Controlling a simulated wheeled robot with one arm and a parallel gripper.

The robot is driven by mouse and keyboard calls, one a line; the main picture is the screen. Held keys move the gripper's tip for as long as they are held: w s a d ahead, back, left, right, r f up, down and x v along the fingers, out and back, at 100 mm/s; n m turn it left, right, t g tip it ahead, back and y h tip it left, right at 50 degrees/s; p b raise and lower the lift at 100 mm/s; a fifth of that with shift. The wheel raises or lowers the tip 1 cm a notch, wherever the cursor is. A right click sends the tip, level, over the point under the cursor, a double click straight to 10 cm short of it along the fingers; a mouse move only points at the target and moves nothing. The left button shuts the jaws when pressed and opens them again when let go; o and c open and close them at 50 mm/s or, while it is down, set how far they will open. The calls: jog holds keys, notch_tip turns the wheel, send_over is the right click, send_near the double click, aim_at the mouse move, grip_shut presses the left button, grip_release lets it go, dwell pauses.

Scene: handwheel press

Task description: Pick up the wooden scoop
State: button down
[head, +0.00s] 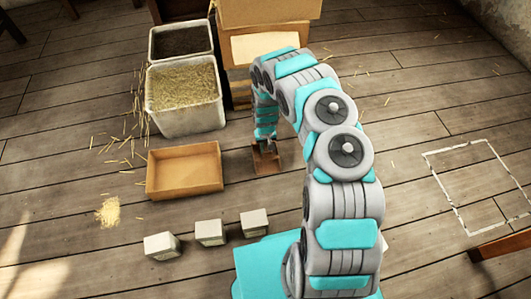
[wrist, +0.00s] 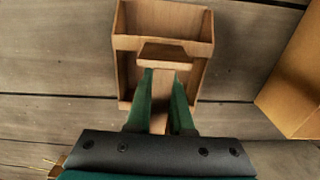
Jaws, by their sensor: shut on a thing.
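The wooden scoop (wrist: 165,18) is a brown, box-shaped scoop with a short handle. In the wrist view it lies just ahead of my gripper (wrist: 165,82). The two green fingers are shut on its handle, one on each side. In the head view the scoop (head: 266,161) is at or close to the floor, right of the shallow wooden tray. My gripper (head: 265,140) is above it, partly hidden by the arm. I cannot tell whether the scoop touches the floor.
A shallow wooden tray (head: 185,171) is left of the scoop. A straw-filled bin (head: 187,122), a dark-filled bin (head: 181,27) and stacked boxes (head: 266,47) stand behind. Several pale blocks (head: 209,232) are in front. A white floor outline (head: 437,176) at right is empty.

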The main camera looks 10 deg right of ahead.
aim_at(265, 145)
jog(key=shift+r, duration=0.45)
jog(key=r, duration=0.3)
jog(key=shift+s+a, duration=0.1)
jog(key=shift+s, duration=0.1)
jog(key=s+a, duration=0.1)
jog(key=s, duration=0.6)
jog(key=s+a+r, duration=0.1)
jog(key=s+a, duration=0.1)
jog(key=s, duration=0.6)
jog(key=shift+s+a, duration=0.15)
jog(key=shift+a, duration=0.15)
